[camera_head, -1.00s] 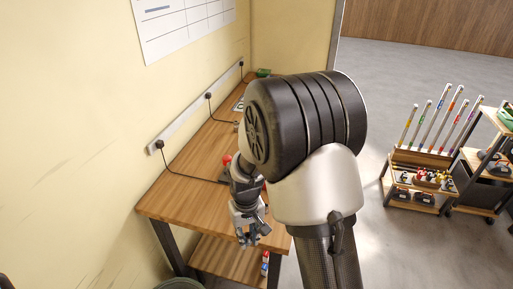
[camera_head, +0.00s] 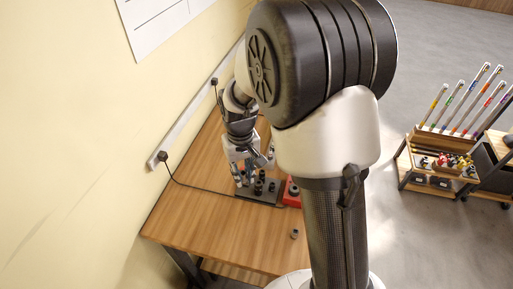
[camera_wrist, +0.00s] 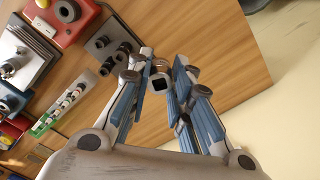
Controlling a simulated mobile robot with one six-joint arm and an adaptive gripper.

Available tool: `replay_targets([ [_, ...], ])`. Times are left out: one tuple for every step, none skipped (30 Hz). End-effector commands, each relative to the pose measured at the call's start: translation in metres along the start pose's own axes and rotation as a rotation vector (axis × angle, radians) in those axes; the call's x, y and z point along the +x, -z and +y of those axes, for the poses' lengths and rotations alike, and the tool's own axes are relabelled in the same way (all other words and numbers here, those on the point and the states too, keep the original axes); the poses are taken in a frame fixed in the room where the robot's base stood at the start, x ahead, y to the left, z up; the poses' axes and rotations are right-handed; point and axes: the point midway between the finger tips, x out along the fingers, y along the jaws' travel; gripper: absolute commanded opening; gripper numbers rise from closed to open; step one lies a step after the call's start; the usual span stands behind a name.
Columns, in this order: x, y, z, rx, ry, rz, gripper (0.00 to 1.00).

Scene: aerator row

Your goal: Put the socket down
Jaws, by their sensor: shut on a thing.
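My gripper (camera_head: 244,174) is over the wooden bench, beside a dark socket rail (camera_wrist: 111,31). In the wrist view my gripper (camera_wrist: 164,68) points at the bench top with its fingers closed around a small dark socket (camera_wrist: 161,83); a square opening faces the camera. Several dark sockets (camera_wrist: 115,53) stand in the rail, just left of the fingertips in that view. Another small grey socket (camera_head: 295,233) lies loose on the bench near its front right edge. In the head view, the fingers hide the held socket's outline, and any gap below it cannot be told.
The wooden bench (camera_head: 205,233) has bare room in front of the rail. A red device (camera_head: 292,192) stands right of the rail. A black cable (camera_head: 190,185) runs along the bench from a wall socket strip. A cart (camera_head: 440,165) stands right.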

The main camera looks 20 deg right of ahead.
Motion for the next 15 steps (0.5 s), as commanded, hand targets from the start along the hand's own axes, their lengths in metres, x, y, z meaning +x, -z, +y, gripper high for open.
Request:
replay_targets([
  [0.003, 0.0, 0.0, 0.0, 0.0, -0.001, 0.0],
  [0.005, 0.0, 0.0, 0.0, 0.0, -0.002, 0.0],
  [0.011, 0.0, 0.0, 0.0, 0.0, -0.002, 0.0],
  [0.017, -0.001, 0.0, 0.0, 0.0, -0.003, 0.0],
  [0.024, -0.001, 0.0, 0.0, 0.0, -0.004, 0.0],
  [0.034, -0.001, 0.0, 0.0, 0.0, -0.005, 0.0],
  [0.042, -0.001, 0.0, 0.0, 0.0, -0.005, 0.0],
  [0.051, -0.001, 0.0, 0.0, 0.0, -0.006, 0.0],
  [0.062, -0.001, 0.0, 0.0, 0.0, -0.006, 0.0],
  [0.07, -0.002, 0.0, 0.0, 0.0, -0.007, 0.0],
  [0.078, -0.001, 0.0, 0.0, 0.0, -0.006, 0.0],
  [0.089, -0.002, 0.0, 0.0, 0.0, -0.006, 0.0],
  [0.098, -0.002, 0.0, 0.0, 0.0, -0.006, 0.0],
  [0.105, -0.001, 0.0, 0.0, 0.0, -0.006, 0.0],
  [0.116, -0.002, 0.0, 0.0, 0.0, -0.006, 0.0],
])
